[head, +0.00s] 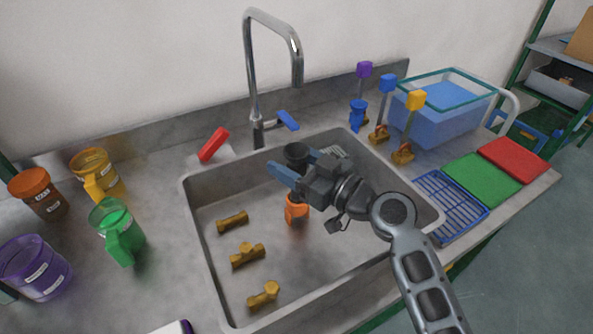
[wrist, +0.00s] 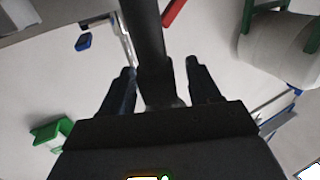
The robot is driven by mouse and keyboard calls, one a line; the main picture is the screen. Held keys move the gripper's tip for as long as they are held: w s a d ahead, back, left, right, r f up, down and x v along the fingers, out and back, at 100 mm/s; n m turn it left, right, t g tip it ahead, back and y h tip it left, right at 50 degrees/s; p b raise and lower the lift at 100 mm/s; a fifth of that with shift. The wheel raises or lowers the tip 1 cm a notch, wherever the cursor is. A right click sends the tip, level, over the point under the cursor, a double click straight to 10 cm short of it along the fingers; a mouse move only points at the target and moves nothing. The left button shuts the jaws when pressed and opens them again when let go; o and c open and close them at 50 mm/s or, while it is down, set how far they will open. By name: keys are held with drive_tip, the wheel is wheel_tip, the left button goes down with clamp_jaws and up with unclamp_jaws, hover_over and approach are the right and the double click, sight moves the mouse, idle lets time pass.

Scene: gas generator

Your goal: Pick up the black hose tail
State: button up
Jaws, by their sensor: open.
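A black round-topped piece, which looks like the black hose tail (head: 296,149), shows over the sink at my fingertips in the head view. In the wrist view a dark cylinder (wrist: 148,35), likely the same piece, runs from the top edge down between my fingers. My gripper (head: 290,162) reaches over the sink from the right, its blue fingers apart around the piece. In the wrist view my gripper (wrist: 160,68) shows gaps beside the cylinder. An orange part (head: 296,209) is below my gripper; whether it joins the black piece is hidden.
The steel sink (head: 190,215) holds several brass fittings (head: 247,255). A tall faucet (head: 252,75) stands behind it. Coloured jugs (head: 117,230) are at left. Valves (head: 403,150), a clear water tank (head: 445,115) and a blue rack (head: 448,205) are at right.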

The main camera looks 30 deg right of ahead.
drive_tip(key=shift+w+a, duration=0.2)
drive_tip(key=shift+w, duration=0.25)
drive_tip(key=c, duration=1)
clamp_jaws()
drive_tip(key=shift+r, duration=0.1)
